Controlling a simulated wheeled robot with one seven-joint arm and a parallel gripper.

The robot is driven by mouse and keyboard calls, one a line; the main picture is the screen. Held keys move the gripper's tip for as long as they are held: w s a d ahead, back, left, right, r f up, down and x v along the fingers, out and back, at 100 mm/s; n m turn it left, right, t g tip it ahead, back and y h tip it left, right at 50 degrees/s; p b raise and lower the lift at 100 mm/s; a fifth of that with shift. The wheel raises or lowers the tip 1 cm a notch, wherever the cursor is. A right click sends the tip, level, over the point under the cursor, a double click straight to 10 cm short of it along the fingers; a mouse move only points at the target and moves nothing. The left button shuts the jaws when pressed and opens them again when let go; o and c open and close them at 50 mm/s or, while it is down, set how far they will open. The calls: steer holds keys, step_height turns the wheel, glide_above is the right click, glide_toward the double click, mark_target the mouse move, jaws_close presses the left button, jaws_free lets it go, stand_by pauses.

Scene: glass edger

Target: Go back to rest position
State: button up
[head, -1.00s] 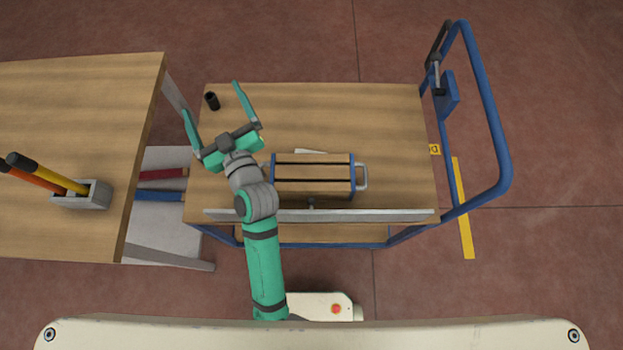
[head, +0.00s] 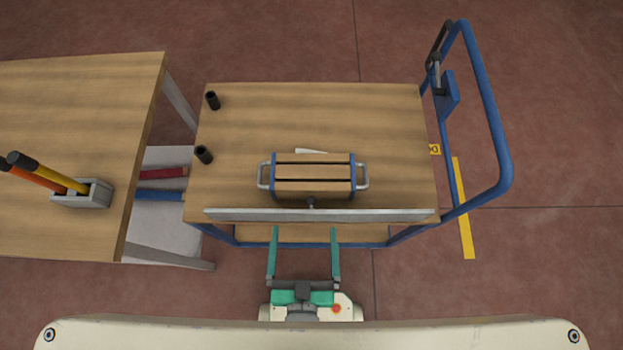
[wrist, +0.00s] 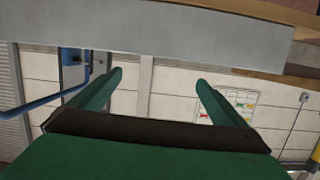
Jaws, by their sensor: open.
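My gripper (head: 304,238) is at the bottom middle of the head view, close to my own body, with its two green fingers pointing away from me toward the cart. The fingers are wide apart with nothing between them. In the wrist view my gripper (wrist: 158,82) also shows its fingers spread and empty. The fingertips lie close to the near edge of the wooden cart (head: 390,125) in the head view; the height between them cannot be told there.
A blue handle frame (head: 495,130) rises at right. A wooden table (head: 75,110) stands left, holding a grey tool holder (head: 95,197).

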steer(key=s+d, duration=0.1)
steer(key=s, duration=0.1)
steer(key=shift+s+d+r, duration=0.35)
steer(key=shift+r, duration=0.05)
steer(key=shift+w, duration=0.15)
steer(key=shift+d, duration=0.1)
stand_by(0.3)
steer(key=shift+c, duration=0.3)
